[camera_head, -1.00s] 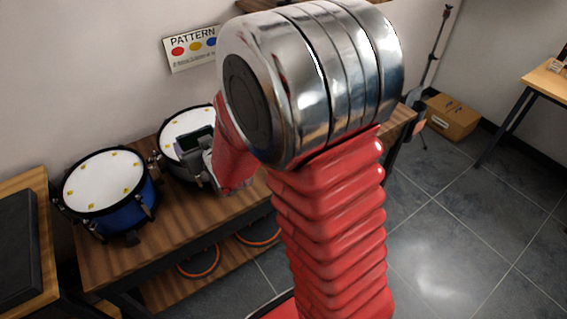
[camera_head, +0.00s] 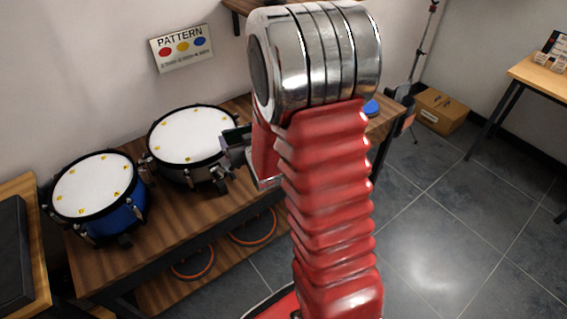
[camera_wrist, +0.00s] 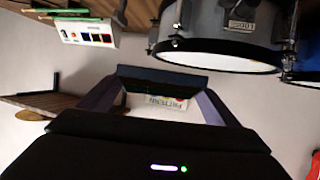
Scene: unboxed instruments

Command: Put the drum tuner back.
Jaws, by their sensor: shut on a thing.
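My gripper (camera_wrist: 160,88) is shut on the drum tuner (camera_wrist: 163,80), a dark flat device held across its fingertips in the wrist view. In the head view the tuner (camera_head: 236,137) shows as a small dark shape at the right edge of the grey drum (camera_head: 192,133). My arm hides most of my gripper there. I cannot tell from this view whether the tuner touches the drum's rim. The blue drum (camera_head: 98,188) stands to the left of the grey one on the wooden bench (camera_head: 185,225). Both drums have white heads with yellow marks.
A PATTERN sign (camera_head: 181,47) with red, yellow and blue dots is on the wall. A blue round thing (camera_head: 371,108) lies at the bench's right end, partly behind my arm. A white box with coloured patches (camera_wrist: 90,30) shows in the wrist view. A cardboard box (camera_head: 440,110) stands on the floor.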

